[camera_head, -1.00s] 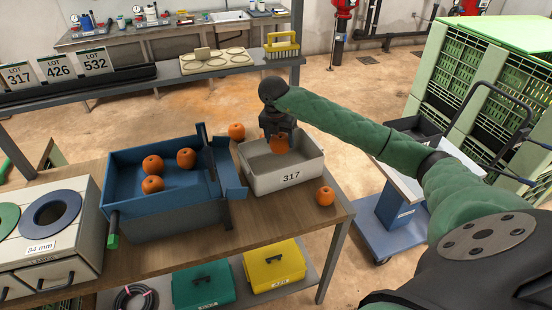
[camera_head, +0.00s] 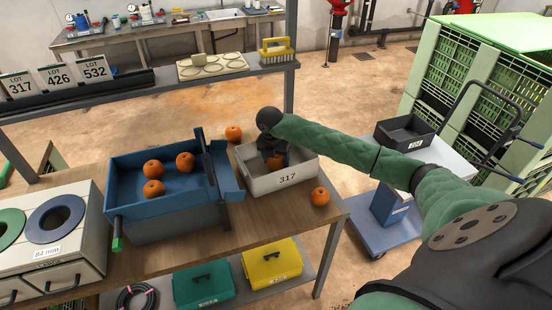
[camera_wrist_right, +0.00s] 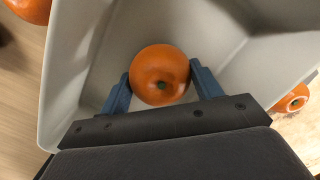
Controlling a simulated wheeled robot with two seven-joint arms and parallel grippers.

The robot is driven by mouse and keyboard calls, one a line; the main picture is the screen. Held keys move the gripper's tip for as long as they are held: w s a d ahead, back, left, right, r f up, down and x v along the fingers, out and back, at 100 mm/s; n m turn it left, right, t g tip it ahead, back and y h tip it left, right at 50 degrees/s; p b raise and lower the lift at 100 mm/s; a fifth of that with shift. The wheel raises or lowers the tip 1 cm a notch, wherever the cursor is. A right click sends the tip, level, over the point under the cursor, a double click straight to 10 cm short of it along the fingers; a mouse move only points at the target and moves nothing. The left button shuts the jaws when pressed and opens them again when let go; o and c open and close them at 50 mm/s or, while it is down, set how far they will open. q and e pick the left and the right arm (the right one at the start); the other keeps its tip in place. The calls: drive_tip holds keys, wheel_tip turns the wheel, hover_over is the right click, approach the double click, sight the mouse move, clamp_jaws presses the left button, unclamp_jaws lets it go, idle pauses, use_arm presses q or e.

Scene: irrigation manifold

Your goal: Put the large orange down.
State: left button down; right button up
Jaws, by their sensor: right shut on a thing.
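My right gripper (camera_head: 274,158) is inside the grey-white bin marked 317 (camera_head: 286,181), shut on a large orange (camera_head: 276,163). In the right wrist view the orange (camera_wrist_right: 160,75) sits between the two blue fingertips (camera_wrist_right: 160,88), low within the bin's pale walls (camera_wrist_right: 70,75). I cannot tell whether it touches the bin floor. My left gripper is not in view.
One orange (camera_head: 319,196) lies on the wooden table right of the bin, another (camera_head: 233,133) behind its left corner. A blue tray (camera_head: 130,190) with 3 oranges stands to the left. A shelf (camera_head: 150,88) with lot signs runs behind.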

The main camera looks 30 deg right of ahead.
sight(276, 157)
drive_tip(key=shift+f, duration=0.1)
drive_tip(key=o, duration=1)
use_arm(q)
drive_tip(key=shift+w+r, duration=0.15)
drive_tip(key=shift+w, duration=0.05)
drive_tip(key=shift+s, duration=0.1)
use_arm(e)
drive_tip(key=shift+r, duration=0.2)
drive_tip(key=shift+r, duration=0.1)
drive_tip(key=r+b, duration=0.2)
drive_tip(key=shift+a+r, duration=0.2)
drive_tip(key=shift+r, duration=0.1)
drive_tip(key=r+b, duration=0.1)
drive_tip(key=r, duration=0.1)
drive_tip(key=r+b, duration=0.1)
drive_tip(key=r, duration=0.2)
drive_tip(key=a+r+b, duration=0.1)
drive_tip(key=r, duration=0.1)
drive_tip(key=shift+s+r, duration=0.15)
drive_tip(key=shift+r, duration=0.15)
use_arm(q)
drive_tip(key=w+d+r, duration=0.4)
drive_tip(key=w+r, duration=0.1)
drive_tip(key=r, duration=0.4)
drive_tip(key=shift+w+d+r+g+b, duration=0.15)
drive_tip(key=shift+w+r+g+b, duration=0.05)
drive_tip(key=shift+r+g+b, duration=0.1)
use_arm(e)
drive_tip(key=shift+a+r, duration=0.15)
drive_tip(key=shift+r, duration=0.55)
